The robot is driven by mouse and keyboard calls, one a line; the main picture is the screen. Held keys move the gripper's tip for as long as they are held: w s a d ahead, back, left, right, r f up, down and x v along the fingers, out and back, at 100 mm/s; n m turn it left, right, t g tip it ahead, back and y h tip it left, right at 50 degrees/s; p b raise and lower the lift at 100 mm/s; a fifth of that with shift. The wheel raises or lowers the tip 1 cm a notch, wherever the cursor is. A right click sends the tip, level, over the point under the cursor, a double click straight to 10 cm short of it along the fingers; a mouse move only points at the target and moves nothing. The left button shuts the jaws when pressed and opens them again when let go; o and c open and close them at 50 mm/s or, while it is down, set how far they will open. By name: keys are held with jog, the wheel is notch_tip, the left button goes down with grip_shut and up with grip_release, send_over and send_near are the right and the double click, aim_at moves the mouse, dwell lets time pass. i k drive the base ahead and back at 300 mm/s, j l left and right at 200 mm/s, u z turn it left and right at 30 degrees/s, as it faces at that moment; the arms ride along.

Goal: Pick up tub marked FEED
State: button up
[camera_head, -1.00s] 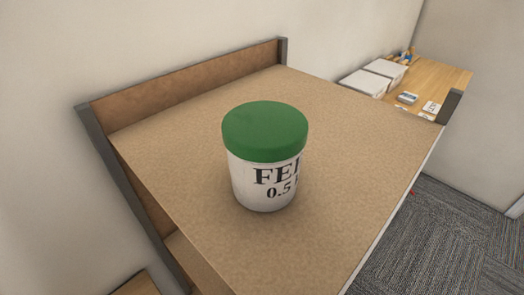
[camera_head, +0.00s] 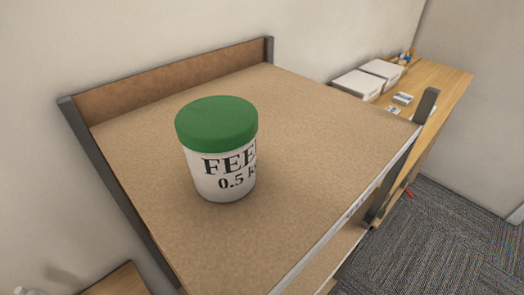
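The tub marked FEED (camera_head: 222,178) stands upright on the top shelf board (camera_head: 300,140) of a rack. It is white with a green lid (camera_head: 216,122) and dark lettering that reads "FEE" and "0.5", with the rest turned out of sight to the right. Nothing touches the tub. My gripper is not in the head view.
The shelf has a raised back board (camera_head: 175,80) and dark corner posts (camera_head: 427,104). Its surface around the tub is clear. Beyond it, a wooden desk (camera_head: 450,82) holds white boxes (camera_head: 357,84) and small items. Grey carpet (camera_head: 435,235) lies open at right.

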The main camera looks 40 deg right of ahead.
aim_at(217, 134)
jog(key=k+l, duration=0.85)
jog(key=i+l+u, duration=0.05)
jog(key=l, duration=0.05)
